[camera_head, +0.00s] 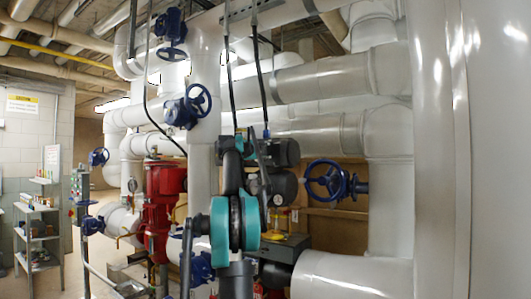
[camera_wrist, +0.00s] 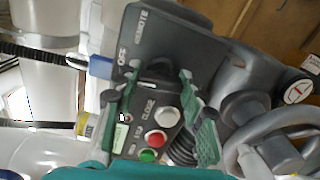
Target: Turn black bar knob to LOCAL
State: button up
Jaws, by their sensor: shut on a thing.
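In the wrist view, a dark grey control panel (camera_wrist: 170,38) sits tilted in the picture, with white lettering including REMOTE near its top. The black bar knob (camera_wrist: 158,70) is on this panel, partly hidden and dark against it. My gripper (camera_wrist: 148,85) has its two green-and-grey fingers on either side of the knob and is shut on it. The exact direction of the knob is hard to read, and I cannot make out the LOCAL mark. In the head view, my teal arm covers the gripper and the knob.
Red (camera_wrist: 148,155), green (camera_wrist: 157,138) and pale (camera_wrist: 167,117) buttons lie on the panel close to the fingers. A grey handwheel (camera_wrist: 270,140) is at the right. In the head view, a blue handwheel (camera_head: 325,180) and white pipes (camera_head: 350,275) crowd around my arm.

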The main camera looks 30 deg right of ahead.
jog(key=n, duration=0.5)
jog(key=shift+f+n, duration=0.15)
jog(key=shift+n, duration=2.45)
jog(key=o, duration=1.2)
jog(key=shift+s+a, duration=0.1)
jog(key=v, duration=1.2)
